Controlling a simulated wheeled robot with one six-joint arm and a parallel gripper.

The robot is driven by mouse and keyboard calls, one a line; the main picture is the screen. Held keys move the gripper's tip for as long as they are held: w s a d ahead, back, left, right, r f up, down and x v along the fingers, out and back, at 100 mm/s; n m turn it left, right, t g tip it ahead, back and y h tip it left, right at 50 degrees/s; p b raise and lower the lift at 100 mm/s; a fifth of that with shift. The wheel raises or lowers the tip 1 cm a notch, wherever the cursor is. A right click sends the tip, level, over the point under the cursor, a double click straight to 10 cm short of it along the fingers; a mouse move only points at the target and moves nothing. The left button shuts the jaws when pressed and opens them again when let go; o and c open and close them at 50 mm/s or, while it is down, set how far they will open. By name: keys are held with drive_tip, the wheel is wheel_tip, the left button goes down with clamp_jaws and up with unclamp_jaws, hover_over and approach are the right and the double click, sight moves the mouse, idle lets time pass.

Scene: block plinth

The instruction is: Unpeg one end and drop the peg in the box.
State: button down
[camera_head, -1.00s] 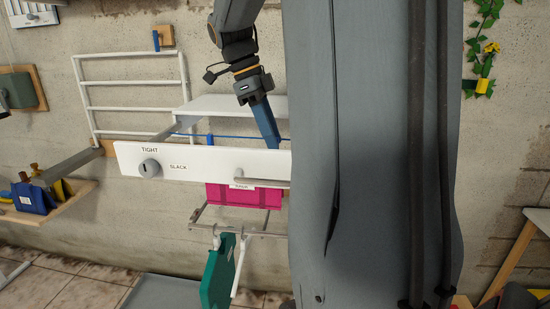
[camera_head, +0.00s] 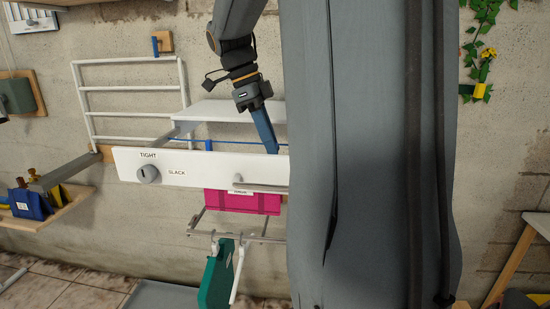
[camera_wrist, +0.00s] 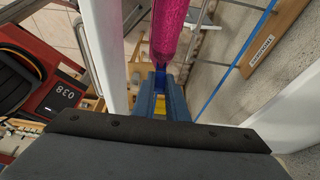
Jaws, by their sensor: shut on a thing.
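My gripper (camera_head: 272,150) points down behind the white panel marked TIGHT and SLACK (camera_head: 205,170); its tips are hidden there in the head view. In the wrist view my gripper (camera_wrist: 160,92) is shut on a blue peg (camera_wrist: 160,75). A magenta cloth (camera_wrist: 178,30) runs up from the peg; whether the peg still grips it is unclear. The cloth also shows below the panel in the head view (camera_head: 243,203). Another blue peg (camera_head: 208,145) sits on the blue line (camera_head: 185,139) to the left. I cannot pick out the box for certain.
A grey knob (camera_head: 147,174) and a short lever (camera_head: 238,179) are on the panel. A white rack (camera_head: 130,100) stands at the left, and a green item (camera_head: 216,275) hangs below. A wooden shelf with blue containers (camera_head: 32,203) is at far left.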

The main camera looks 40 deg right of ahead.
drive_tip(key=shift+r, duration=0.2)
drive_tip(key=shift+r+p, duration=1.35)
drive_tip(key=shift+r, duration=0.45)
drive_tip(key=shift+r, duration=0.1)
drive_tip(key=shift+r+p, duration=1.35)
drive_tip(key=shift+r, duration=0.55)
